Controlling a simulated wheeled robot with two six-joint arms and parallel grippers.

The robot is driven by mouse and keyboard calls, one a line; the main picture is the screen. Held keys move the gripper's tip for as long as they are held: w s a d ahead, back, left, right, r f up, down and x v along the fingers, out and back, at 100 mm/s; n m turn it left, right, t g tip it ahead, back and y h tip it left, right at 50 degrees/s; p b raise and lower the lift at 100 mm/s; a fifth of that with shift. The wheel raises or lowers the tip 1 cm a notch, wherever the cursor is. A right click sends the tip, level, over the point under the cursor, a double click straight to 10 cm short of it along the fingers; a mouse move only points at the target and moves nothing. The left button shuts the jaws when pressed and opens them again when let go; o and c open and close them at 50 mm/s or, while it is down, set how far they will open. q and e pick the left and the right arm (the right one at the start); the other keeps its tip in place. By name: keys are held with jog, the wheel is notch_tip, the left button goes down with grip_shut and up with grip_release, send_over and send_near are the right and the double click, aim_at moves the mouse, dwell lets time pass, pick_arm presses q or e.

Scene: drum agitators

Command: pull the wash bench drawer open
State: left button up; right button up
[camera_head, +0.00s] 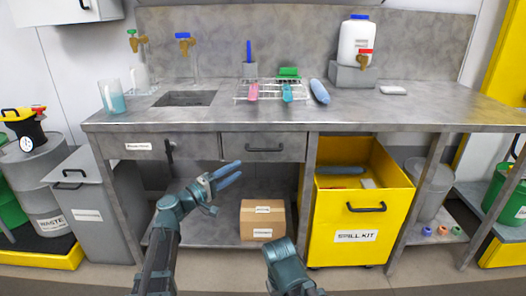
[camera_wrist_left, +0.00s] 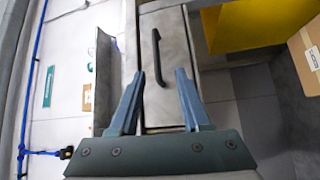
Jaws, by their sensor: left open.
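The wash bench drawer (camera_head: 235,153) is a grey metal front under the worktop, right of centre-left, and looks shut. Its black bar handle (camera_head: 265,149) is fixed across the front. My left gripper (camera_head: 229,173) is open and empty, below and left of the handle in the head view. In the left wrist view the drawer front (camera_wrist_left: 177,95) appears turned, with the handle (camera_wrist_left: 158,57) running up the picture. There the open blue fingers of the left gripper (camera_wrist_left: 160,75) stand either side of the handle's lower end; contact cannot be told.
The grey bench worktop (camera_head: 420,118) overhangs the drawer. A yellow spill kit bin (camera_head: 338,216) stands right of the drawer beyond a bench leg. A cardboard box (camera_head: 262,222) sits on the low shelf beneath. A grey bin (camera_head: 95,222) stands at left.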

aim_at(263, 150)
pick_arm(q)
jog(key=x, duration=0.4)
jog(key=p+x, duration=0.1)
jog(key=x, duration=0.4)
jog(key=r+x, duration=0.1)
jog(key=x, duration=0.3)
jog(key=shift+w+p, duration=0.4)
jog(key=shift+w, duration=0.05)
grip_shut()
dwell(1.0)
